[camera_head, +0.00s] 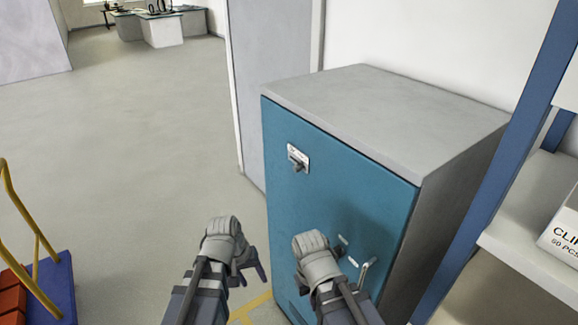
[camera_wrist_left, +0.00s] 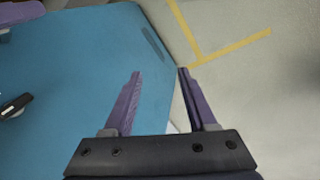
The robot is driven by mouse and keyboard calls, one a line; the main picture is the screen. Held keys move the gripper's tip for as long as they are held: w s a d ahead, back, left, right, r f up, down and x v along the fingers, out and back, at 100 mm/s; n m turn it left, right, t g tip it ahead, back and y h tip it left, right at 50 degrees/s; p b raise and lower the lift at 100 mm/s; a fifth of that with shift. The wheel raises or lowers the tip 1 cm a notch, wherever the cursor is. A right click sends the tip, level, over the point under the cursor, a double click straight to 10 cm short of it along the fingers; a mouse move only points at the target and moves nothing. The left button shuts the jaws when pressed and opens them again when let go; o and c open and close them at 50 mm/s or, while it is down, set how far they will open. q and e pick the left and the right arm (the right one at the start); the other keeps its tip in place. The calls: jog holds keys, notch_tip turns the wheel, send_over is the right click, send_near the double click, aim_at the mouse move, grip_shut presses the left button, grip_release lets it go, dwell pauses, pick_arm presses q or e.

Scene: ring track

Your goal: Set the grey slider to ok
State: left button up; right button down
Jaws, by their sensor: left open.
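The grey slider (camera_head: 298,165) sits on a small white plate (camera_head: 304,157) on the upper left of a blue cabinet door (camera_head: 338,172). Its markings are too small to read. My left gripper (camera_head: 250,271) is open and empty, below and left of the slider and apart from it. In the left wrist view its two purple fingers (camera_wrist_left: 160,72) are spread, with the blue door and floor beyond. My right gripper's wrist (camera_head: 316,258) is in front of the lower door; its fingers do not show clearly.
A dark knob-like part (camera_wrist_left: 15,106) shows at the left wrist view's left edge; I cannot tell which fitting it is. A blue-framed shelf (camera_head: 530,225) with a white box (camera_head: 565,232) stands right. A yellow-railed cart (camera_head: 42,290) stands left. The floor (camera_head: 130,150) between is clear.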

pick_arm(q)
jog(key=w+d+r+n+t+h, duration=0.2)
jog(key=w+d+r+n+h, duration=0.1)
jog(key=w+r+n+h, duration=0.15)
jog(key=n+t+h, duration=0.8)
jog(key=n, duration=0.8)
send_near(295, 170)
jog(key=w, duration=0.1)
jog(key=shift+m, duration=0.25)
jog(key=shift+x, duration=4.3)
jog(key=shift+s+d, duration=0.15)
jog(key=shift+s, duration=0.05)
jog(key=shift+c, duration=0.3)
grip_shut()
